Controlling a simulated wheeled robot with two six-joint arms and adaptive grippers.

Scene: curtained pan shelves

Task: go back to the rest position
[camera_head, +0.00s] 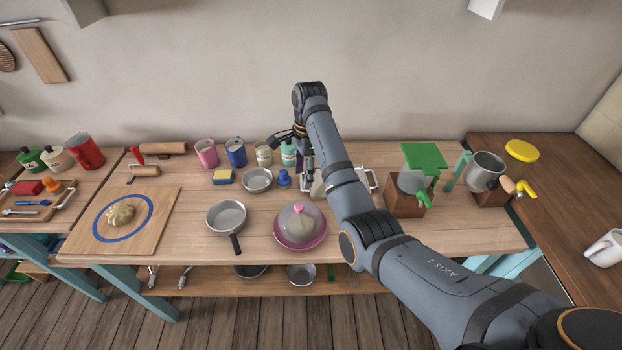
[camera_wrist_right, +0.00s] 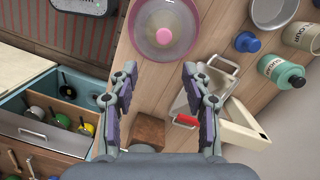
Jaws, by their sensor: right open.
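My right arm reaches in from the lower right of the head view, over the wooden table. My right gripper (camera_head: 290,137) is at the far end of that arm, above the back of the table near the canisters, partly hidden by the wrist. In the right wrist view the right gripper (camera_wrist_right: 159,95) shows its two fingers spread wide, with nothing between them. Below it are the pink domed dish (camera_wrist_right: 163,35) and a metal tray with white handles (camera_wrist_right: 200,85). My left gripper is not in view.
A pan (camera_head: 226,216), a domed dish (camera_head: 300,224) and a small bowl (camera_head: 257,180) stand on the table. Canisters (camera_head: 236,152) line the back. A dough board (camera_head: 122,219) lies at the left.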

